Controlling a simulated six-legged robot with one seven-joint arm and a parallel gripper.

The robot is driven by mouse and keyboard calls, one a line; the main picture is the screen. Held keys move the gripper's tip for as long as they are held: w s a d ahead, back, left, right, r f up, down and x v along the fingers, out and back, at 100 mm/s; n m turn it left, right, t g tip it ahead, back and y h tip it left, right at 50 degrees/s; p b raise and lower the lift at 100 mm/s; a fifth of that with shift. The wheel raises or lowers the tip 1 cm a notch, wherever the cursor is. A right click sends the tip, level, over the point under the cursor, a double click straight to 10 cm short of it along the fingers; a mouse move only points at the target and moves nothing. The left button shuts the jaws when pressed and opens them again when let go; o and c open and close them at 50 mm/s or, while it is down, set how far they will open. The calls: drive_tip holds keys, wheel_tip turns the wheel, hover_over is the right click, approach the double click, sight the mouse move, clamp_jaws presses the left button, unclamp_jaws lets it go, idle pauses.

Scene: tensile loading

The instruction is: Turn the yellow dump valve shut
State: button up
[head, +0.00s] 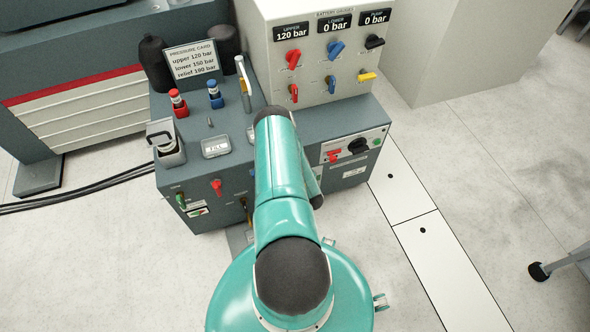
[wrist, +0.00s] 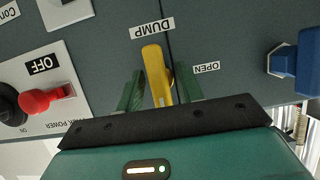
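The yellow dump valve handle (wrist: 157,72) shows in the wrist view below the DUMP label (wrist: 151,28), which appears upside down. The handle stands nearly upright in the picture, with the OPEN label (wrist: 206,67) to its right. My gripper (wrist: 160,88) has one green finger on each side of the handle. The fingers look spaced slightly wider than the handle; whether either touches it is unclear. In the head view my teal arm covers the gripper and the dump valve.
A red switch (wrist: 47,99) by an OFF label lies left in the wrist view, and a blue handle (wrist: 296,65) lies right. The head view shows a gauge box (head: 333,60) with several coloured valves and a card stand (head: 192,60) on the dark cabinet. Floor at right is mostly clear.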

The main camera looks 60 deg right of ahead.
drive_tip(key=v, duration=1.3)
drive_tip(key=shift+s+a+r, duration=0.15)
drive_tip(key=shift+s+a, duration=0.1)
drive_tip(key=shift+s, duration=0.05)
